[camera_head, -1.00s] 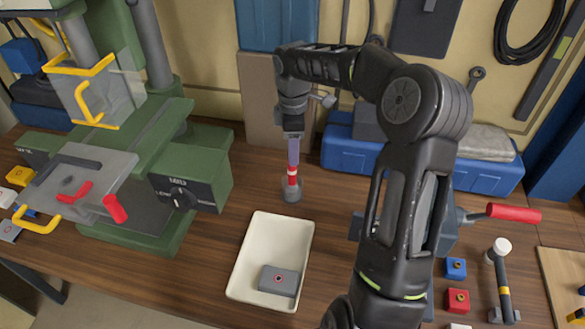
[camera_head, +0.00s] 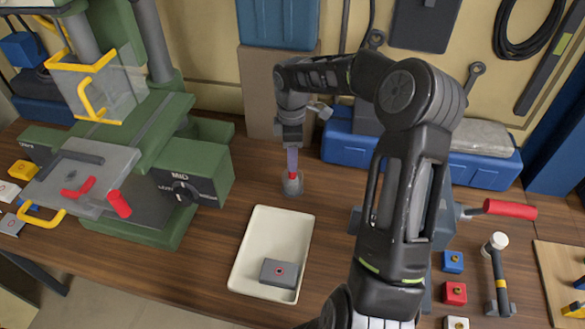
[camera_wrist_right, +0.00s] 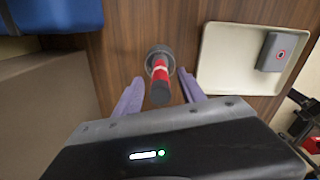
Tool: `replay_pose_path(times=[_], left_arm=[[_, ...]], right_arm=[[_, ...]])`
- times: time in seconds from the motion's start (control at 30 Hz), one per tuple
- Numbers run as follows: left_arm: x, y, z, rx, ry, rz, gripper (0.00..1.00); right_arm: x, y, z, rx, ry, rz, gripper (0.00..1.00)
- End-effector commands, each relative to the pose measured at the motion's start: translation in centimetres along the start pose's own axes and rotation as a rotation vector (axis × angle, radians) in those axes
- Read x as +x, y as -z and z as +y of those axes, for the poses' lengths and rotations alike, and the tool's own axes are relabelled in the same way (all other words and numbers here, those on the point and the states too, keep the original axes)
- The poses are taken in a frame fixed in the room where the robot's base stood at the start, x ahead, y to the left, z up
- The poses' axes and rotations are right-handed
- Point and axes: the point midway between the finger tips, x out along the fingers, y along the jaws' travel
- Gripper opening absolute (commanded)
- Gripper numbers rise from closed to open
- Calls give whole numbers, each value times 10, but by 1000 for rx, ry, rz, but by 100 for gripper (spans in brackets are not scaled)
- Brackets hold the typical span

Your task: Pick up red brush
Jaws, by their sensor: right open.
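My right gripper (camera_head: 292,168) points down over the holder. In the right wrist view, its two purple fingers are open, one on each side of the brush handle, with gaps showing. In the head view the fingers hide most of the handle, and only a little red shows. My left gripper is not in view.
A cream tray (camera_head: 243,255) with a grey box (camera_head: 279,273) in it lies in front of the holder. A green drill press (camera_head: 150,200) stands to the left. A blue case (camera_head: 345,147) stands behind to the right. Small blocks and a hammer (camera_head: 499,270) lie on the right.

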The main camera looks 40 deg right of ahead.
Motion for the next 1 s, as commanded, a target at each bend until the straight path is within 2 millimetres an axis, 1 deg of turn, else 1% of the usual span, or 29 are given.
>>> replay_pose_path(times=[0.03, 0.07, 0.1, 0.2, 0.3, 0.87, 1.0], left_arm=[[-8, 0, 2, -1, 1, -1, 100], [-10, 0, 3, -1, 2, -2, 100], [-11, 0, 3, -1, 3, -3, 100], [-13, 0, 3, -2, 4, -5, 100], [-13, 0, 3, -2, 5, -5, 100], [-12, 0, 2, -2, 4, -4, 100], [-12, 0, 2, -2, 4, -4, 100]], right_arm=[[4, 0, -2, -1, 7, 0, 47], [9, 1, -2, 0, 7, 0, 47], [16, 1, -2, 0, 6, 0, 47], [28, 1, -1, 0, 4, 0, 47], [34, 1, -1, 1, 2, 0, 47], [34, 1, -1, 0, 1, 0, 47], [34, 1, -1, 0, 1, 0, 36]])
